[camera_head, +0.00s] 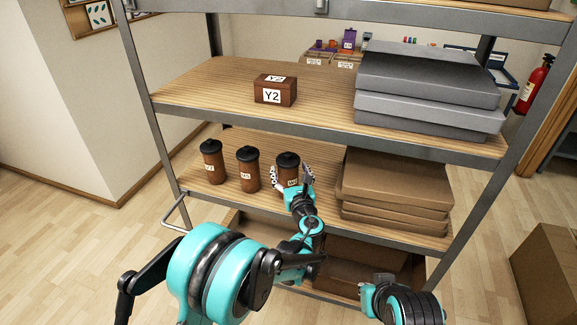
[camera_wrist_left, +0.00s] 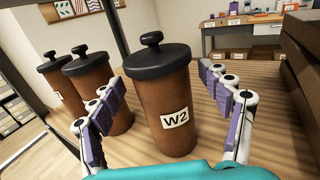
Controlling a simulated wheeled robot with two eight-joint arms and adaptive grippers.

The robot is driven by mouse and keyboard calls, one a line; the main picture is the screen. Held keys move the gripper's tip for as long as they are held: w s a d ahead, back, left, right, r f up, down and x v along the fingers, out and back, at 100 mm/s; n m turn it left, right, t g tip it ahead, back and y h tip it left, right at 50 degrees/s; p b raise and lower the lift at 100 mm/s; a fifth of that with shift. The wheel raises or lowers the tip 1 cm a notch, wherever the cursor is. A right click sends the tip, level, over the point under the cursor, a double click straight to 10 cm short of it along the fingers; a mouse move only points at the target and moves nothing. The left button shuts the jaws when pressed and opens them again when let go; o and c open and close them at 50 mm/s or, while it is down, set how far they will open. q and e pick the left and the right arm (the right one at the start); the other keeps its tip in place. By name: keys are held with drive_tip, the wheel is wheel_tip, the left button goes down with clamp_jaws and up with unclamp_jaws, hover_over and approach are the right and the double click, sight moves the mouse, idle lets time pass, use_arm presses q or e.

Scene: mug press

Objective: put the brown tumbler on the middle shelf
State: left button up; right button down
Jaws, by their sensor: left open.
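A brown tumbler (camera_head: 288,166) with a black knobbed lid stands upright on a wooden shelf board (camera_head: 215,197). Its label reads W2 in the left wrist view (camera_wrist_left: 175,100). My left gripper (camera_head: 292,177) is open at this tumbler, with one finger on each side; the wrist view shows its purple-padded fingers (camera_wrist_left: 160,85) apart, the tumbler between them. Two similar brown tumblers stand to its left, one near (camera_head: 248,170) and one farther left (camera_head: 212,162). Their labels are too small to read surely.
Flat brown boxes (camera_head: 395,190) are stacked close to the right of the W2 tumbler. The board above (camera_head: 200,88) holds a small Y2 box (camera_head: 275,92) and grey boxes (camera_head: 425,90), with bare wood on its left. More brown boxes (camera_head: 350,270) lie below.

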use_arm(q)
drive_tip(key=p+v, duration=0.1)
drive_tip(key=v, duration=0.9)
drive_tip(key=s+a+r+n+g, duration=0.1)
drive_tip(key=s+a+n+g, duration=0.35)
drive_tip(key=a+n, duration=0.5)
drive_tip(key=s+a+n+g, duration=0.3)
drive_tip(key=s+a+n, duration=0.3)
drive_tip(key=a+n, duration=0.35)
drive_tip(key=s+f+n+g+h, duration=0.1)
drive_tip(key=s+n+h, duration=0.1)
drive_tip(key=s+n, duration=0.5)
drive_tip(key=s+a+f+n+g+h, duration=0.1)
drive_tip(key=s+f+n+g, duration=0.1)
drive_tip(key=s+n, duration=0.5)
drive_tip(key=s, duration=0.3)
drive_tip(key=shift+s+a+f+n+h, duration=0.2)
drive_tip(key=shift+n+h, duration=0.1)
drive_tip(key=shift+h, duration=0.1)
